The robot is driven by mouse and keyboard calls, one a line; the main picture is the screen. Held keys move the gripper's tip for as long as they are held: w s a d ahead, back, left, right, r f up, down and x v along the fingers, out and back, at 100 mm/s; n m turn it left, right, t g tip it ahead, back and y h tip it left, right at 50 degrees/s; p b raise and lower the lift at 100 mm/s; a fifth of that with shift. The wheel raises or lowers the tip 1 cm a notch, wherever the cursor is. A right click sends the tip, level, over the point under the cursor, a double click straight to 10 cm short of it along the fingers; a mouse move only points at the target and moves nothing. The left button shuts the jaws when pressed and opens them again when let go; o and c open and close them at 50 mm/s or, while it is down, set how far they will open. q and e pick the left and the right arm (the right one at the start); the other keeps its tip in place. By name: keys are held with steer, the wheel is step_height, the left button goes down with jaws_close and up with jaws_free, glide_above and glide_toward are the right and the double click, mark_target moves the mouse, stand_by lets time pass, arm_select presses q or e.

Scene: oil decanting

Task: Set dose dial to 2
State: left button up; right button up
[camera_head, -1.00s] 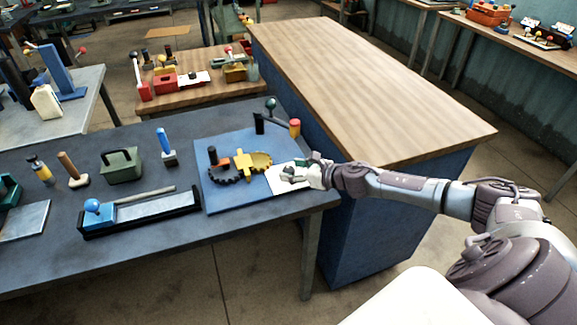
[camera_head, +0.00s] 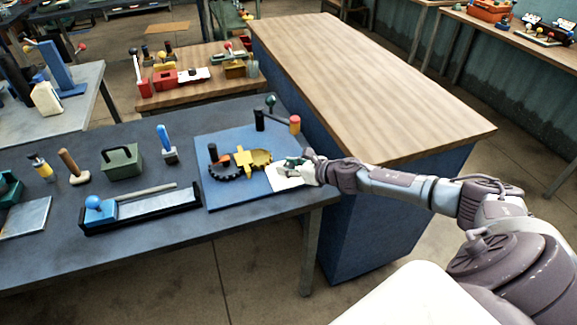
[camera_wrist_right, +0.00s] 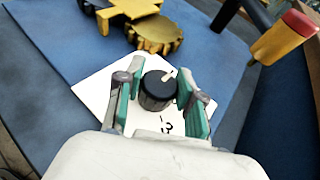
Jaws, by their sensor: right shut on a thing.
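The dose dial (camera_wrist_right: 157,92) is a dark ribbed round knob with a pale pointer line on its top. It stands on a white card (camera_wrist_right: 92,92) with black markings; a "3" shows below the dial in the right wrist view, and other marks are hidden. The pointer aims to the upper right in that view. My right gripper (camera_wrist_right: 155,88) is shut on the dial, with a green-padded finger on each side. In the head view my right gripper (camera_head: 293,165) covers the dial over the white card (camera_head: 283,181). My left gripper does not show.
The card lies on a blue board (camera_head: 228,196) with black and yellow gears (camera_head: 258,159) beside it. A crank with a red and yellow grip (camera_head: 294,125) stands behind. A wooden-topped counter (camera_head: 370,90) is to the right. A blue-handled slider (camera_head: 140,210) lies to the left.

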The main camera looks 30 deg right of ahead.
steer(key=shift+a+r+m+h+p, duration=0.1)
steer(key=shift+r+m+h+p, duration=0.1)
steer(key=shift+m+h+p, duration=0.7)
steer(key=m+h+p, duration=0.3)
steer(key=h+p, duration=0.1)
steer(key=p, duration=0.1)
steer(key=shift+r+m+h, duration=0.1)
steer(key=shift+m+h, duration=0.2)
steer(key=shift+m, duration=0.1)
steer(key=m+h+p, duration=0.2)
steer(key=h, duration=0.1)
steer(key=shift+m, duration=0.3)
steer(key=shift+f+m+g+h+p, duration=0.2)
steer(key=shift+m+g+h, duration=0.3)
steer(key=shift+m+h, duration=0.3)
steer(key=shift+f+m+g+h+p, duration=0.1)
steer(key=shift+m+g+h+p, duration=0.1)
steer(key=shift+m+g+h, duration=0.45)
steer(key=shift+m+h, duration=0.45)
steer(key=shift+h, duration=0.1)
